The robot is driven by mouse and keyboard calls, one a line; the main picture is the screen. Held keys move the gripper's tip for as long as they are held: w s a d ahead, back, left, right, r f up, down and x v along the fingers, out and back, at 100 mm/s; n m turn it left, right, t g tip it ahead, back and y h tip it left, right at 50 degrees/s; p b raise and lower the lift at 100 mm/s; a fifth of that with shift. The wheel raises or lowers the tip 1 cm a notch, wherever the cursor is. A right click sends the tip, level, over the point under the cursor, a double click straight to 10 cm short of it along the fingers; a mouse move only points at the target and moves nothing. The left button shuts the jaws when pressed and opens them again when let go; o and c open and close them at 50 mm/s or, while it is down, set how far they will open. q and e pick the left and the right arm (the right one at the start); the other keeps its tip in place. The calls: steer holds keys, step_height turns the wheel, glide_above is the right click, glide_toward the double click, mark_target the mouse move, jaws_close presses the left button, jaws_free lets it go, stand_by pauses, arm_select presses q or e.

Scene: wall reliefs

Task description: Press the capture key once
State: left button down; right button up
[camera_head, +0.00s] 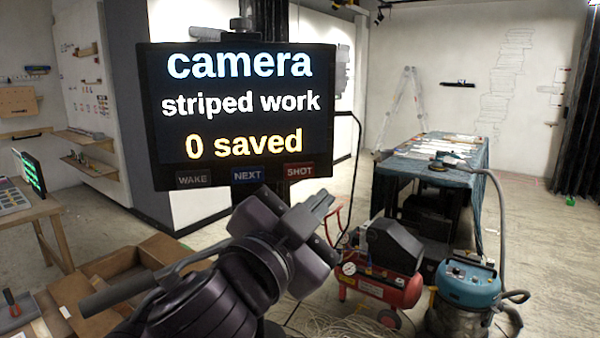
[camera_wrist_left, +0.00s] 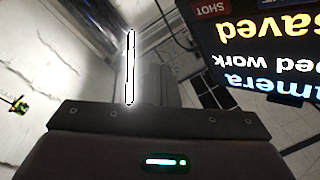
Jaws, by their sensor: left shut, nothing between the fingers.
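A dark screen (camera_head: 240,75) hangs in front of me on a stand and reads "camera", "striped work", "0 saved". Along its lower edge are a grey WAKE key (camera_head: 193,179), a blue NEXT key (camera_head: 248,175) and a red SHOT key (camera_head: 300,171). No key is labelled "capture". My left gripper (camera_head: 323,204) is shut and empty, just below and right of the SHOT key in the picture; I see no contact. In the left wrist view the screen (camera_wrist_left: 262,55) is upside down at the right, with the SHOT key (camera_wrist_left: 212,9) at the top edge. My right gripper is not in view.
A red compressor (camera_head: 380,285) and a blue vacuum (camera_head: 468,283) stand on the floor at right. Behind them is a table with a dark blue cloth (camera_head: 460,185). Cardboard boxes (camera_head: 90,310) lie at lower left. A ladder (camera_head: 405,105) stands at the back.

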arm_select(q)
steer(key=shift+w, duration=0.1)
steer(key=p, duration=0.1)
glide_toward(310, 169)
steer(key=w+d, duration=0.3)
steer(key=shift+w+d+r, duration=0.1)
steer(key=shift+w+r, duration=0.3)
steer(key=shift+r, duration=0.05)
stand_by(1.2)
steer(key=shift+w, duration=0.15)
stand_by(0.7)
steer(key=shift+w, duration=0.25)
steer(key=shift+w+a+p, duration=0.25)
steer(key=shift+w+p, duration=0.05)
steer(key=shift+w, duration=0.1)
stand_by(0.7)
steer(key=shift+s, duration=0.15)
steer(key=shift+s+d, duration=0.25)
steer(key=shift+s, duration=0.4)
